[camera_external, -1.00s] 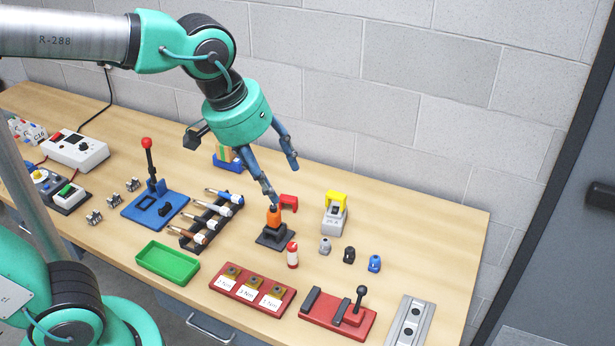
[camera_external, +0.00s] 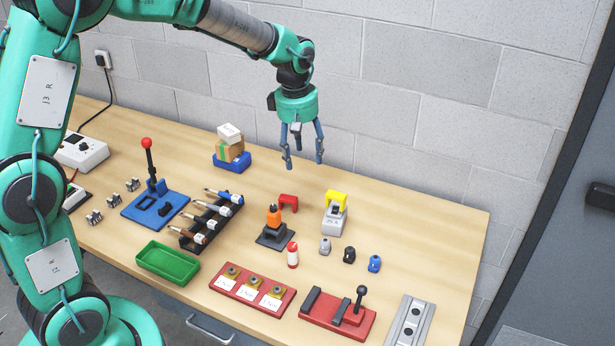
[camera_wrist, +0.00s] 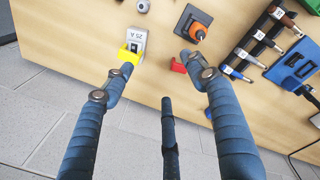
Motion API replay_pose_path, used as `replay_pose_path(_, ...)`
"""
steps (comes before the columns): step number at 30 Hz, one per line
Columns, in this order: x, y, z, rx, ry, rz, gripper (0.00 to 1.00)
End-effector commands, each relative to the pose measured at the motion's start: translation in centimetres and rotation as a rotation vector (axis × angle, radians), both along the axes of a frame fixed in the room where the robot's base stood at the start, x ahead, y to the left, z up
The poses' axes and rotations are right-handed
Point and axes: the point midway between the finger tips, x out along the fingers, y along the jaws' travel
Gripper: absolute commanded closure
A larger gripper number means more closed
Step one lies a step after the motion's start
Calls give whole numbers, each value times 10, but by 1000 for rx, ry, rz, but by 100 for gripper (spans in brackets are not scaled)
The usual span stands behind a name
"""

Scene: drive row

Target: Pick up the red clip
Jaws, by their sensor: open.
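The red clip (camera_external: 288,201) lies on the table behind the orange-topped tool on its dark stand (camera_external: 273,228). In the wrist view the red clip (camera_wrist: 178,65) shows between my fingers, close to the right-hand one in the picture. My gripper (camera_external: 303,163) hangs in the air above the back of the table, pointing down, with its fingers apart and nothing between them. The fingers also fill the lower part of the wrist view (camera_wrist: 158,72). The clip is free of the gripper and in plain sight.
A grey block with a yellow clip (camera_external: 336,200) stands right of the red clip. A rack of screwdrivers (camera_external: 207,222) and a blue bin with boxes (camera_external: 232,160) are to the left. A red-and-white bottle (camera_external: 292,255) stands in front. The wall (camera_external: 420,120) is close behind.

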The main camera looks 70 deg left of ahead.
Motion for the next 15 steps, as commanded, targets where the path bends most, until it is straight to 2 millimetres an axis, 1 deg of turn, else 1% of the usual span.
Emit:
replay_pose_path(1, 1, 17, -16, -12, 11, 62, 43)
replay_pose_path(3, 3, 37, -34, -26, 24, 149, 43)
replay_pose_path(6, 4, 65, -61, -43, 38, 271, 43)
replay_pose_path(9, 2, 89, -86, -58, 53, 378, 43)
replay_pose_path(12, 0, 108, -106, -69, 63, 462, 43)
replay_pose_path(15, -2, 120, -119, -75, 70, 519, 43)
